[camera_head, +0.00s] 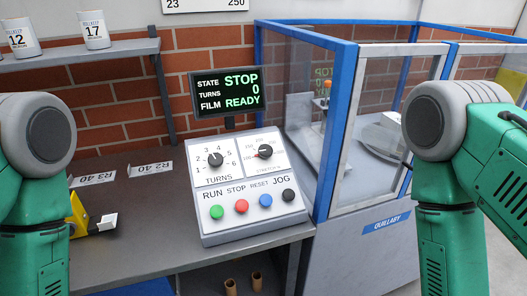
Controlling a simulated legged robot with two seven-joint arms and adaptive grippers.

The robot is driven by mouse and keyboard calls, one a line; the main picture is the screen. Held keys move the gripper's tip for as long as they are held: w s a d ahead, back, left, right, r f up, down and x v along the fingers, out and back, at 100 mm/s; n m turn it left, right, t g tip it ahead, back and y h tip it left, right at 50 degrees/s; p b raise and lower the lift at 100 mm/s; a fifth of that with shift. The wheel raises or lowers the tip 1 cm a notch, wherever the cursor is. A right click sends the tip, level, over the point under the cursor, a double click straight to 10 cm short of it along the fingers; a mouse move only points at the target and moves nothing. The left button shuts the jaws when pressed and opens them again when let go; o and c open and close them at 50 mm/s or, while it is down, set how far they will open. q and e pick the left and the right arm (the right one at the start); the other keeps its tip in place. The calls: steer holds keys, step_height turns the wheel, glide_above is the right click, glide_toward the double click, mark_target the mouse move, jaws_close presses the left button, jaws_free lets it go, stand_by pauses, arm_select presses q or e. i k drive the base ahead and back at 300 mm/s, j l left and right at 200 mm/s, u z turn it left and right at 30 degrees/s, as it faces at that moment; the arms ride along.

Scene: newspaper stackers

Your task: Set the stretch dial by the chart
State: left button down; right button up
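The stretch dial (265,152) is a black knob on the upper right of the sloped grey control panel (252,222). Its small scale has several numbers and its pointer direction is too small to read surely. A similar turns dial (216,160) sits to its left, marked 1 to 6. A white chart (205,5) is cut off by the top edge; only "23" and "250" show. My green left arm stands at the left edge and my green right arm at the right edge. Neither gripper shows, and neither arm touches the panel.
The screen (226,91) reads STOP, turns 0, film READY. Green, red, blue and black buttons line the panel below the dials. A blue-framed clear enclosure (335,110) stands right of the panel. A yellow tool (77,214) lies left on the grey bench (150,250).

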mark_target(265, 150)
steer(key=i+j+u, duration=0.1)
steer(key=j+u, duration=0.4)
steer(key=i+j+u, duration=0.15)
steer(key=u, duration=0.35)
steer(key=j, duration=0.1)
